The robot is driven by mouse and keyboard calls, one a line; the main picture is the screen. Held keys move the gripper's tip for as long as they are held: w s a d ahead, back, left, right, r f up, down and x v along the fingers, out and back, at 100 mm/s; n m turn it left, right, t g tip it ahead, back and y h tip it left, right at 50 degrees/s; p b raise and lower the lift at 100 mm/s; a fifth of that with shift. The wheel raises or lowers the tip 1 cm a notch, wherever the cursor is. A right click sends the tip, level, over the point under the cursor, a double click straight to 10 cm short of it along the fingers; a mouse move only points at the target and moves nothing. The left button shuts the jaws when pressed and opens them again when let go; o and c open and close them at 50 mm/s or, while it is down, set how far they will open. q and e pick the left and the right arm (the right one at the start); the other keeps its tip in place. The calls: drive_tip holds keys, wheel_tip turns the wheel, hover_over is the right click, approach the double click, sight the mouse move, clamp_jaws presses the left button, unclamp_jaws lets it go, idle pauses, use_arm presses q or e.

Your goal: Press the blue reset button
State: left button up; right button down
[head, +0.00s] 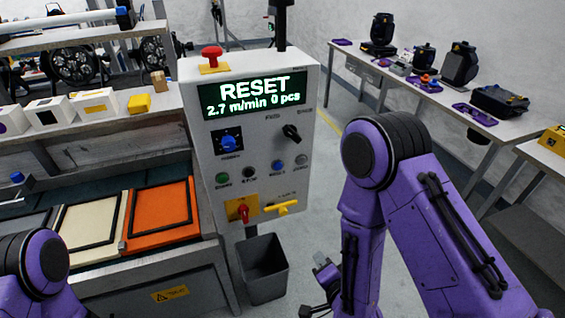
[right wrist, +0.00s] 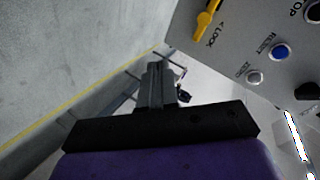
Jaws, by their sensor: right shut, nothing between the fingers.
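The blue reset button (head: 277,166) is on the lower right part of the grey control panel (head: 205,170), between a black and a grey button. In the right wrist view the blue button (right wrist: 281,52) is at upper right, next to a small label. My right gripper (head: 322,262) is low in front of the panel, below and right of the button and apart from it. In the right wrist view its fingers (right wrist: 158,72) are together and empty, pointing away from the panel's buttons. My left gripper is out of view; only part of my left arm shows.
The panel's screen (head: 252,95) reads "RESET 2.7 m/min 0 pcs". A red mushroom button (head: 212,56) is on top. A black selector (head: 291,132), a red-yellow switch (head: 241,209) and a yellow handle (head: 281,207) surround the buttons. A grey bin (head: 263,268) stands below.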

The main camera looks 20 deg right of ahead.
drive_tip(key=w+a+r+m+t+y+p, duration=0.1)
drive_tip(key=w+a+r+m+t, duration=0.15)
drive_tip(key=r, duration=0.55)
drive_tip(key=w+a+r+m+t+p, duration=0.1)
drive_tip(key=a+r+m+t, duration=0.15)
drive_tip(key=r, duration=0.45)
use_arm(q)
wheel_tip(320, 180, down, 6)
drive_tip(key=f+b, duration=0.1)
drive_tip(key=b, duration=0.9)
use_arm(e)
drive_tip(key=p, duration=0.1)
approach(279, 167)
drive_tip(key=w+p, duration=0.3)
drive_tip(key=w, duration=0.2)
drive_tip(key=shift+w, duration=0.85)
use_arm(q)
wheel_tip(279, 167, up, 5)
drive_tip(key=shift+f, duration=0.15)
use_arm(e)
drive_tip(key=shift+w+f, duration=0.1)
